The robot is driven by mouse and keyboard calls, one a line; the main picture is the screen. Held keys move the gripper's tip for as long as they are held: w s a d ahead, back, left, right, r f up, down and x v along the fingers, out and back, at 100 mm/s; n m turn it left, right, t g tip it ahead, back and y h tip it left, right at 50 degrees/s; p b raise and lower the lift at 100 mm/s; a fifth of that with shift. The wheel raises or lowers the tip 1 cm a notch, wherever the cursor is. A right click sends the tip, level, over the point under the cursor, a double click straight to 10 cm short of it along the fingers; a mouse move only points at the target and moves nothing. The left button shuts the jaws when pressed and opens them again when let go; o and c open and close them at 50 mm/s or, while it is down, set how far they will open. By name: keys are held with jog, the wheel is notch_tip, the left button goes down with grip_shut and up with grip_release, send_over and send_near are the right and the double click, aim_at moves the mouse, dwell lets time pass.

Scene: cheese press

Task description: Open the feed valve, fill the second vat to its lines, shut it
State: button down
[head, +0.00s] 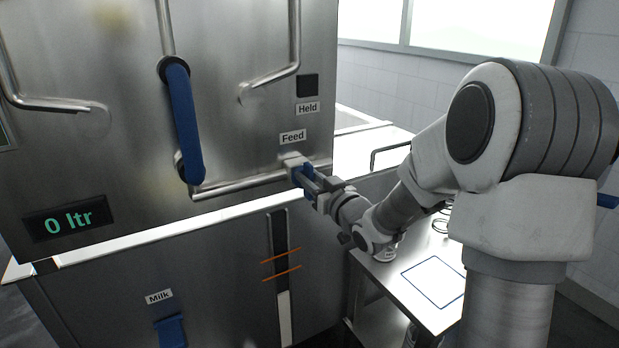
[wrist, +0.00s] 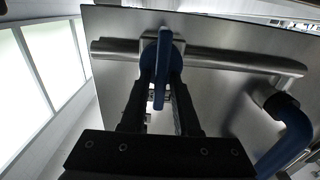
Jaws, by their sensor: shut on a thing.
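The feed valve's blue handle (wrist: 162,72) sits on a horizontal steel pipe and lies across it in the wrist view. My gripper (wrist: 160,95) is shut on this handle, one finger on each side. In the head view my gripper (head: 305,178) is at the pipe below the "Feed" label (head: 293,137) and hides most of the handle. A tall sight gauge (head: 282,250) on the lower steel front has two orange lines (head: 281,264). Its white column (head: 285,315) ends below the lower line. The display (head: 68,220) reads "0 ltr".
A blue hose (head: 184,120) curves in front of the panel, left of my gripper. A "Milk" label (head: 158,297) stands above a blue fitting (head: 171,331). A steel table (head: 395,285) with a blue outlined square is at right. A dark square (head: 307,86) is above "Held".

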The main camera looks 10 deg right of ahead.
jog(key=shift+m+p, duration=0.3)
jog(key=shift+m, duration=0.4)
jog(key=m, duration=0.1)
jog(key=m+p, duration=0.1)
jog(key=m, duration=0.1)
jog(key=m+p, duration=0.1)
jog(key=shift+w+d+m, duration=0.1)
jog(key=shift+d+m, duration=0.2)
jog(key=m+p, duration=0.1)
jog(key=m, duration=0.1)
jog(key=m+p, duration=0.1)
jog(key=m, duration=0.2)
jog(key=shift+d+f+m+p, duration=0.2)
jog(key=shift+f+m+p, duration=0.1)
jog(key=shift+f+p, duration=0.1)
dwell(0.4)
jog(key=c, duration=0.9)
grip_release()
jog(key=shift+o, duration=0.2)
jog(key=shift+w, duration=0.1)
